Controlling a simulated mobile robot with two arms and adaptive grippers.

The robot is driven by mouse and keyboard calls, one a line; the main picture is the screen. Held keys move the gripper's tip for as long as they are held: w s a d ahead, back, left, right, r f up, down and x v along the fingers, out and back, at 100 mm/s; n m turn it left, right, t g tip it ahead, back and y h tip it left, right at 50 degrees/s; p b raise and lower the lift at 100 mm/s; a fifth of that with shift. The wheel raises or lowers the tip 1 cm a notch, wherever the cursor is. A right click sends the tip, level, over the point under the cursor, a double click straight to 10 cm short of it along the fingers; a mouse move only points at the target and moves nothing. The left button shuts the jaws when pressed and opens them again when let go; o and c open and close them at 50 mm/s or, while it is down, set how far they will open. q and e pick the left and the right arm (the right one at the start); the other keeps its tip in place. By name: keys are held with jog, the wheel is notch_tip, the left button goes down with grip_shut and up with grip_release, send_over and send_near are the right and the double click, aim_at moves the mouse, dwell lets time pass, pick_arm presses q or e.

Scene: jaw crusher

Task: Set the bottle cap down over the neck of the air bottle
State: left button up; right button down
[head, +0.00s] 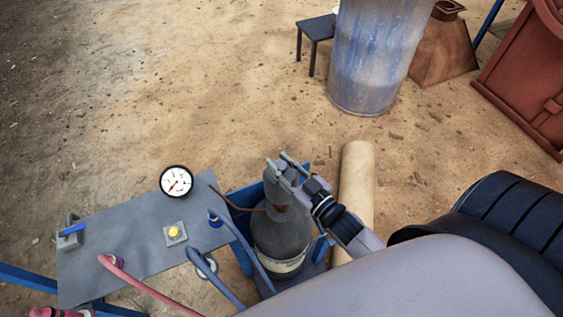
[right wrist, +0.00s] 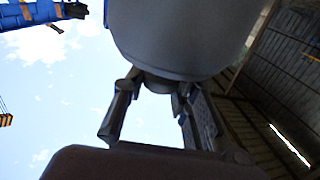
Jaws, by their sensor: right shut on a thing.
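The grey air bottle (head: 281,240) stands upright in a blue open-topped holder (head: 243,201), with a pale label band low on its body. The grey bottle cap (head: 276,187) is above the bottle's shoulder, in line with its neck. My right gripper (head: 280,164) reaches in from the lower right and is shut on the cap. A small red patch shows below the cap; I cannot tell whether the cap touches the bottle. In the right wrist view, my gripper fingers (right wrist: 158,108) show beneath a large rounded grey shape that I cannot identify. My left gripper is not in view.
A grey panel (head: 133,236) with a gauge (head: 176,181), a yellow button and hoses stands left of the bottle. A thin brown hose (head: 236,207) runs to the neck area. A tan cylinder (head: 356,185) lies behind my right arm. A blue barrel (head: 371,60) stands farther back.

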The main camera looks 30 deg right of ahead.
jog(key=shift+f+b, duration=3.6)
jog(key=shift+f, duration=1.9)
jog(key=c, duration=1.2)
grip_release()
jog(key=shift+f, duration=0.1)
jog(key=shift+s, duration=0.15)
jog(key=v, duration=1.1)
jog(key=shift+s, duration=0.4)
